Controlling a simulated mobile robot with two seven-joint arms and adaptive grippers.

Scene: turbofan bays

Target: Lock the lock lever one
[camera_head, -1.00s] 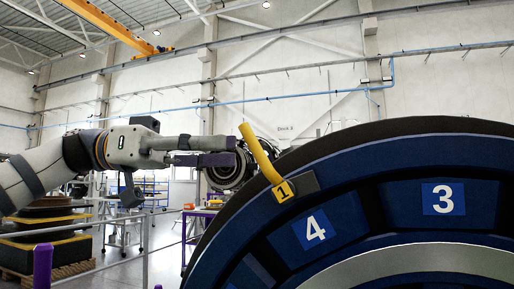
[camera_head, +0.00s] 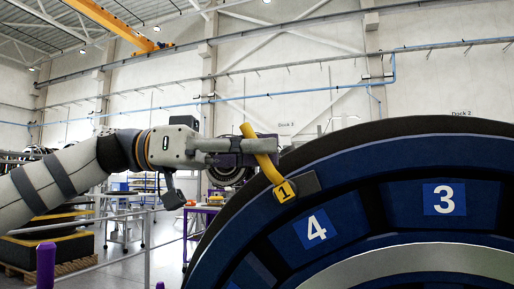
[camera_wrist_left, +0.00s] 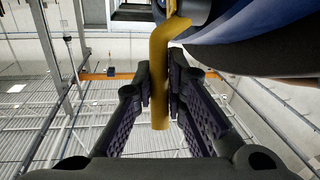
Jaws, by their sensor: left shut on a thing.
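The lock lever one (camera_head: 268,167) is a bent yellow handle with a black "1" on its yellow base (camera_head: 284,191). It is on the upper left rim of the large dark blue ring, and its handle leans up and to the left. My left gripper (camera_head: 262,146) comes in from the left and is shut on the handle. In the left wrist view, the lever (camera_wrist_left: 160,85) runs between the two dark fingers of the gripper (camera_wrist_left: 160,84), and its free end shows between them. My right gripper is not in view.
The blue ring (camera_head: 400,165) fills the lower right, with panels numbered 4 (camera_head: 317,227) and 3 (camera_head: 444,199). A purple-topped workbench (camera_head: 203,209) and a railing stand behind at the left. The space above the ring is open.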

